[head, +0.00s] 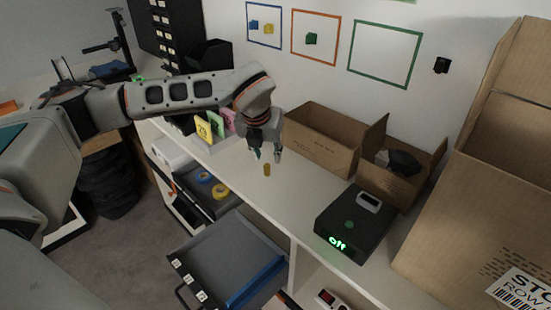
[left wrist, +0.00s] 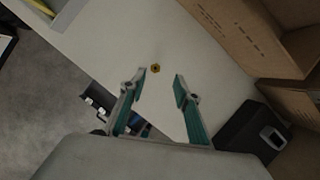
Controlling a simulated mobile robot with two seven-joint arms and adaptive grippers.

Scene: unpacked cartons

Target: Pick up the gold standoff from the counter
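The gold standoff (head: 267,170) stands upright on the white counter (head: 243,178), near its front edge. In the left wrist view the standoff (left wrist: 155,68) shows end-on as a small hexagon, just beyond the fingertips and closer to the left finger. My left gripper (head: 265,154) hangs above the counter over the standoff, pointing down. In the left wrist view its two fingers (left wrist: 160,80) are spread apart with nothing between them. My right gripper is not seen in either view.
An open carton (head: 318,155) stands behind the standoff. A second small carton (head: 377,185) and a black device with a green display (head: 345,230) are to the right. Folders (head: 204,130) stand to the left. An open drawer (head: 215,255) juts out below the counter.

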